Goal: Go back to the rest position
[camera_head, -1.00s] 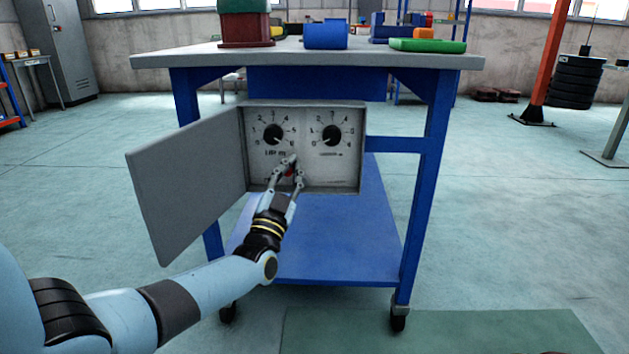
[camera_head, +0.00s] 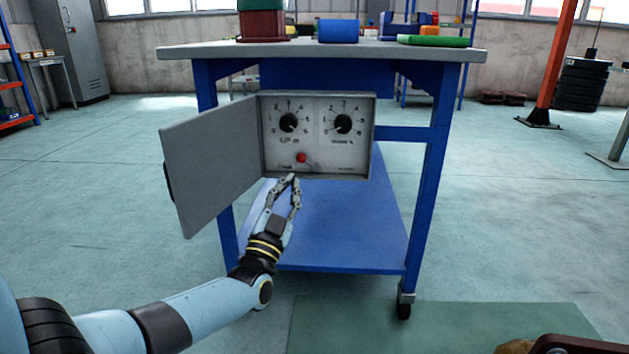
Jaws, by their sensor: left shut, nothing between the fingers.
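My left gripper (camera_head: 292,180) is shut and empty. Its fingertips are just below the red button (camera_head: 301,158) in the picture, near the lower edge of the open grey control box (camera_head: 370,140). The box hangs under the top of a blue workbench (camera_head: 430,170). Inside it are a left dial (camera_head: 288,122) and a right dial (camera_head: 343,124), with the button below and between them. The box door (camera_head: 212,165) stands swung open to the left. My right gripper is not in view.
A green mat (camera_head: 440,325) lies in front of the bench. A dark red and brown item (camera_head: 560,345) shows at the bottom right edge.

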